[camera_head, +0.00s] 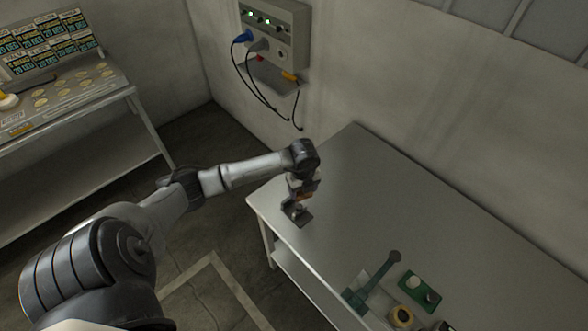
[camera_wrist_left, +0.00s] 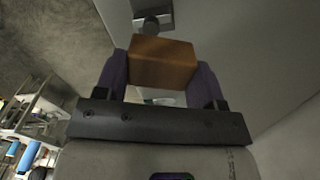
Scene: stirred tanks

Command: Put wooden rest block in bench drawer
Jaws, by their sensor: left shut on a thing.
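The wooden rest block (camera_wrist_left: 162,62) is a brown block between the two purple fingers of my left gripper (camera_wrist_left: 162,80) in the wrist view. The fingers are shut on its two sides. In the head view my left gripper (camera_head: 301,192) is over the left end of the grey bench, and only a small orange-brown bit of the block shows there. A dark flat-footed piece (camera_head: 297,213) shows just below the gripper near the bench edge. I cannot make out the bench drawer in either view. My right gripper is not in view.
The grey bench (camera_head: 400,210) has a wide clear top. A wall box (camera_head: 275,30) has hanging cables. A panel table (camera_head: 75,100) stands at the left.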

